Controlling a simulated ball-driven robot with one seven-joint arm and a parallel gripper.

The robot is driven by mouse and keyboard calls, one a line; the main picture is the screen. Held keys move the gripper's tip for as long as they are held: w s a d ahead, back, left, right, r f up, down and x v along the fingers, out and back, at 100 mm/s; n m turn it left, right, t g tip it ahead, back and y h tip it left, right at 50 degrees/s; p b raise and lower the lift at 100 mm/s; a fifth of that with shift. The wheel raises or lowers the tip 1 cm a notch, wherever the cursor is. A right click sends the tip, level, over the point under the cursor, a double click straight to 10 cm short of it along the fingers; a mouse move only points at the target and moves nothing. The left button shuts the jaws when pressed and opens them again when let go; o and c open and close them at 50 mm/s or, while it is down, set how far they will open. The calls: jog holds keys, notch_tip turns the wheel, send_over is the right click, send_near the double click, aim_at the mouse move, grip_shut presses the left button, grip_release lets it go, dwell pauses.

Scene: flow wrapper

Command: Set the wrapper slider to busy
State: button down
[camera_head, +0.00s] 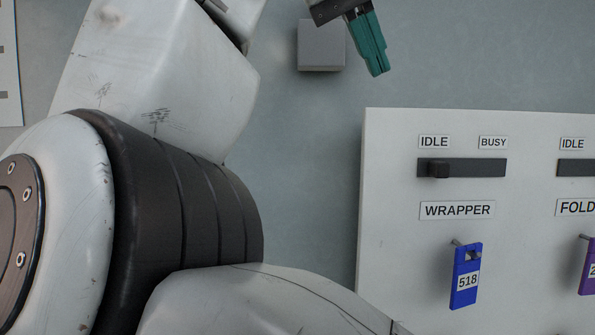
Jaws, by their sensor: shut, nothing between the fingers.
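The wrapper slider is a dark knob (438,170) on a dark horizontal track (485,168) on a white panel. The knob sits toward the left end of the track, under the IDLE label (433,142). The BUSY label (493,142) is above the track's right end. The WRAPPER label (457,210) is below the track. My gripper (378,70) has teal fingers, shut with nothing between them. It is at the top of the view, above and left of the panel, apart from the slider.
A blue tag marked 518 (466,284) hangs from a peg under the WRAPPER label. A second slider track (577,168), labelled FOLD in part, and a purple tag (588,272) are cut off at the right. A grey box (320,47) is on the wall behind my gripper.

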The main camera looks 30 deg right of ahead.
aim_at(422, 156)
jog(key=f+b, duration=0.2)
jog(key=f, duration=0.1)
jog(key=f+b, duration=0.2)
jog(key=shift+w, duration=0.25)
jog(key=x, duration=0.9)
jog(key=d, duration=0.1)
jog(key=s+d, duration=0.1)
jog(key=d, duration=0.1)
jog(key=shift+s+f+p, duration=0.25)
jog(key=shift+f+p, duration=0.1)
jog(key=shift+s+d+f, duration=0.1)
jog(key=shift+s+d, duration=0.25)
jog(key=shift+d, duration=0.1)
jog(key=shift+d, duration=0.1)
